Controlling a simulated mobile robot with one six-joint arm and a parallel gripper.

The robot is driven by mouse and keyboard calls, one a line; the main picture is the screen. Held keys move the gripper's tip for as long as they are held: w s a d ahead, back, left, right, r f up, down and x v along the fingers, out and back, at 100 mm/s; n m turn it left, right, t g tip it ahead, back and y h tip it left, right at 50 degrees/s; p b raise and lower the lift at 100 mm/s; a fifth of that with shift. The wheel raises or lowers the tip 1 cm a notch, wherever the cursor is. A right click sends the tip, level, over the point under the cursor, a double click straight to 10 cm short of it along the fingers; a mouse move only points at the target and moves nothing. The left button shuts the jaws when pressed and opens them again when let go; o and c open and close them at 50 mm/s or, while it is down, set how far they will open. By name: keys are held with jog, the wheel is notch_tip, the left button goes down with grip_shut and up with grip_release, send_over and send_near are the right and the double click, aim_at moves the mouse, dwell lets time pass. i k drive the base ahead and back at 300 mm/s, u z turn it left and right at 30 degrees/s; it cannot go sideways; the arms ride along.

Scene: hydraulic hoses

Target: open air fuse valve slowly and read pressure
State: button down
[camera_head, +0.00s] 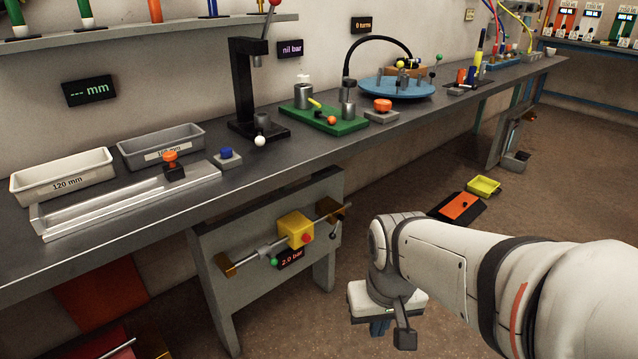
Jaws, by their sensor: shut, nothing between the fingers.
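Under the bench, a yellow block with a red knob (297,230) sits on a horizontal rod between brass blocks, on a grey panel (215,262). A small green-tipped handle (273,261) hangs to its left, and a dark-knobbed lever (335,229) is on its right. A small display (290,258) below the block reads 2.0 bar. No label shows which part is the air fuse valve. My gripper (391,332) is shut and empty. It points down over the floor, right of and lower in the picture than the panel, apart from it.
The grey bench (345,148) runs above the panel. It carries trays (62,182), a black press (256,92), a green board (322,122) and a blue turntable (396,88). A wall display (291,49) reads nil bar. A black-and-orange pedal (459,207) and yellow tray (483,186) are on the floor.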

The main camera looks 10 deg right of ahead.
aim_at(340, 217)
jog(key=z, duration=0.2)
jog(key=i, duration=0.95)
jog(key=u, duration=0.15)
